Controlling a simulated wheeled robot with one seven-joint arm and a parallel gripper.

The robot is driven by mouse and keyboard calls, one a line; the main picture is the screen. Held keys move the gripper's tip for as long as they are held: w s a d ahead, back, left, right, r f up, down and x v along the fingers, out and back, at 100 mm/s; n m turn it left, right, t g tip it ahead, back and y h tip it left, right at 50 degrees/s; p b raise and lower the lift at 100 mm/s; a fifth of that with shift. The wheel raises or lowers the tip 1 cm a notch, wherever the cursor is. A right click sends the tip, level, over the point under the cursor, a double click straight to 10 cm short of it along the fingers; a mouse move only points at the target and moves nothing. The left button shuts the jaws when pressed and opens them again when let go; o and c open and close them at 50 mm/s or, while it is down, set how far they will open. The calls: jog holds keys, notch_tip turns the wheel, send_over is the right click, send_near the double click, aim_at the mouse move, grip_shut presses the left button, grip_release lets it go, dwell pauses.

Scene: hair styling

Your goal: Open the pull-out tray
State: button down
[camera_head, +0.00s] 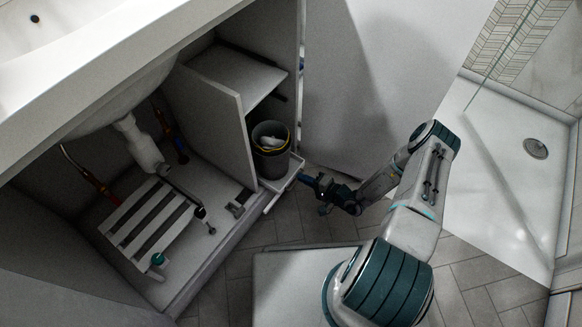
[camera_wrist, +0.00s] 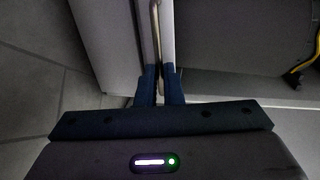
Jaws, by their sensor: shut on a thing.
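The pull-out tray (camera_head: 281,182) is a light, low tray at the bottom of the narrow right compartment of the cabinet. It sticks out slightly past the cabinet front and carries a dark grey bin. My gripper (camera_head: 301,178) is at the tray's right front corner. In the wrist view, my two blue fingers (camera_wrist: 159,86) are close together on either side of a thin upright edge, which appears to be the tray's front rim (camera_wrist: 168,35). The exact contact is partly hidden by the fingers.
The dark bin (camera_head: 270,158) holds something white. The open cabinet door (camera_head: 370,70) stands behind my arm. A slatted white rack (camera_head: 147,222) lies under the sink in the left compartment. Tiled floor (camera_head: 290,222) in front of the tray is free.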

jog(key=f+p+v, duration=0.1)
jog(key=f+v, duration=0.2)
jog(key=v, duration=1.3)
jog(key=shift+s+d+f+p, duration=0.15)
jog(key=shift+d+f+p, duration=0.1)
jog(key=shift+p, duration=0.1)
jog(key=c, duration=1.6)
grip_release()
jog(key=shift+o, duration=0.2)
